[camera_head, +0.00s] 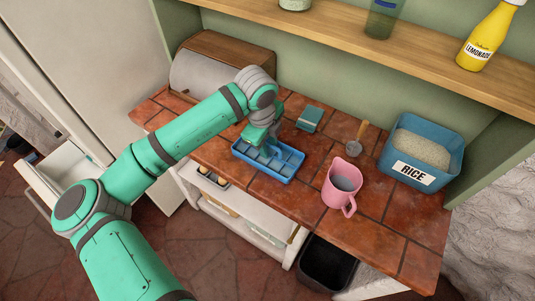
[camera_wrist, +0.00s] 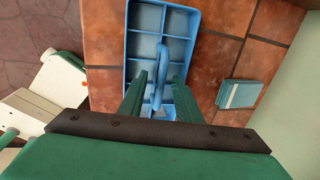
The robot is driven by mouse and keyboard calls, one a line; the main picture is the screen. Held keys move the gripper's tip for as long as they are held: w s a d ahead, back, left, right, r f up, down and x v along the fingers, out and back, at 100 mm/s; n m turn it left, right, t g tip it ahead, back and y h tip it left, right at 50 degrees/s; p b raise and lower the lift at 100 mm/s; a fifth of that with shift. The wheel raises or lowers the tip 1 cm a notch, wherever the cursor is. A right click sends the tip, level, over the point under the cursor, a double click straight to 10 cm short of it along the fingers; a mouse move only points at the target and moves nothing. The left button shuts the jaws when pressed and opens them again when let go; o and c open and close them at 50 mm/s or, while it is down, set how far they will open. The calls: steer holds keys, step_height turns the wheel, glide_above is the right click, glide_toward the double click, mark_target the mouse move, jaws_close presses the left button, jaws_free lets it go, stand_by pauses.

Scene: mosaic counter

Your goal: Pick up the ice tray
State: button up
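The ice tray (camera_head: 281,173) is blue, with rows of square compartments, and lies flat on the tiled counter. In the wrist view the tray (camera_wrist: 143,19) runs up from below my gripper. A curved blue handle-like loop (camera_wrist: 181,64) stands over it, its lower part between my fingers. My gripper (camera_wrist: 160,80) is green and points down at the tray. Its two fingers are apart on either side of the loop, with a gap showing. In the head view my arm partly hides the tray's far side and the fingertips (camera_head: 264,146).
A pink jug (camera_head: 341,185) stands right of the tray. A small blue-green box (camera_head: 309,119) and a scoop (camera_head: 356,140) lie behind. A blue rice bin (camera_head: 420,155) is at right, a bread box (camera_head: 215,70) at back left. A shelf (camera_head: 400,55) overhangs the back.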

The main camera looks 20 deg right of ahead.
jaws_close()
stand_by(1.4)
